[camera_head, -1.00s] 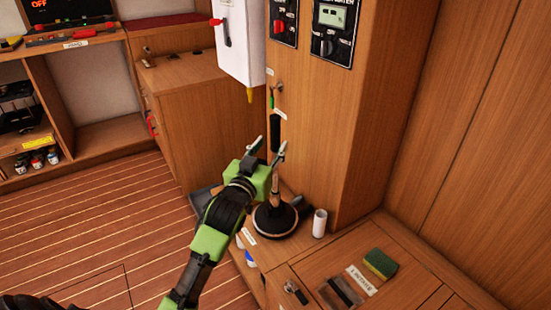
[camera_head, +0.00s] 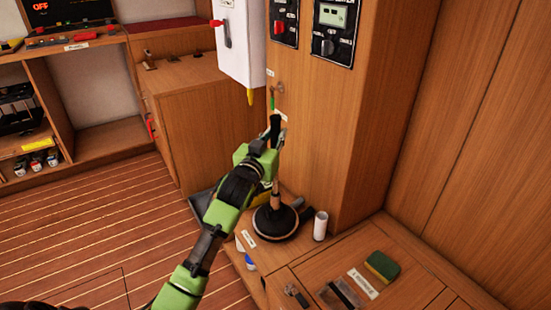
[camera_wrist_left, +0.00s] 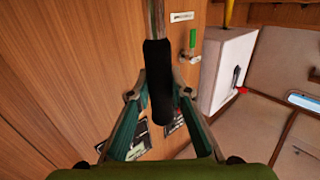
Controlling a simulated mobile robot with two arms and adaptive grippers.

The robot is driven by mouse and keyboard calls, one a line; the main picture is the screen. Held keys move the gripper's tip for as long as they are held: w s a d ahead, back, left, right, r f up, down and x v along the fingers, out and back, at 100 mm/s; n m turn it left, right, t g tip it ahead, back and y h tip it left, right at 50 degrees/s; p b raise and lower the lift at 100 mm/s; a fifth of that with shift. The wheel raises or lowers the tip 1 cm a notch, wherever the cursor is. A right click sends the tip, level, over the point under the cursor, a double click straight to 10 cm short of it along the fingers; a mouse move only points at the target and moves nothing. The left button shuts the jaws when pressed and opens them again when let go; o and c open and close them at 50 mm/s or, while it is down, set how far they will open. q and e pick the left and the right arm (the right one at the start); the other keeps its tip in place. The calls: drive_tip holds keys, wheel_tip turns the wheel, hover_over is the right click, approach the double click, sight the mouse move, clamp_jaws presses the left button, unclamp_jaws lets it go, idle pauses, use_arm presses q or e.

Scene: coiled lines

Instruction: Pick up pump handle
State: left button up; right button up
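The pump handle is a metal rod with a black grip (camera_head: 275,127) at its top. It stands upright from a round black pump base (camera_head: 276,220) beside the wooden column. My left gripper (camera_head: 277,140) is at the grip in the head view, where its own wrist hides the middle of the rod. In the left wrist view the black grip (camera_wrist_left: 158,85) lies between the two fingers (camera_wrist_left: 159,78). The fingers are apart, one on each side, very close to the grip; contact cannot be made out. My right gripper is not in view.
A white box (camera_head: 241,45) with a red lever hangs to the left above the grip. A small green-handled valve (camera_head: 273,100) is on the column just above the grip. A white cylinder (camera_head: 320,226) stands right of the base. A green sponge (camera_head: 382,265) lies on the bench.

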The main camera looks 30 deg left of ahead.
sight(276, 116)
use_arm(q)
drive_tip(key=shift+r, duration=0.15)
clamp_jaws()
wheel_tip(276, 116, up, 6)
drive_tip(key=shift+f+p, duration=0.1)
drive_tip(key=shift+p, duration=0.95)
wheel_tip(276, 116, up, 3)
drive_tip(key=shift+r+p, duration=0.15)
drive_tip(key=shift+p, duration=0.25)
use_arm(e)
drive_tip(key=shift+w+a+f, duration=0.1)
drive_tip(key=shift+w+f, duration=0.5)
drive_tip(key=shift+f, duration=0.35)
use_arm(q)
drive_tip(key=shift+r, duration=0.4)
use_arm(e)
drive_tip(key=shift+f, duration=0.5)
use_arm(q)
drive_tip(key=shift+p, duration=0.4)
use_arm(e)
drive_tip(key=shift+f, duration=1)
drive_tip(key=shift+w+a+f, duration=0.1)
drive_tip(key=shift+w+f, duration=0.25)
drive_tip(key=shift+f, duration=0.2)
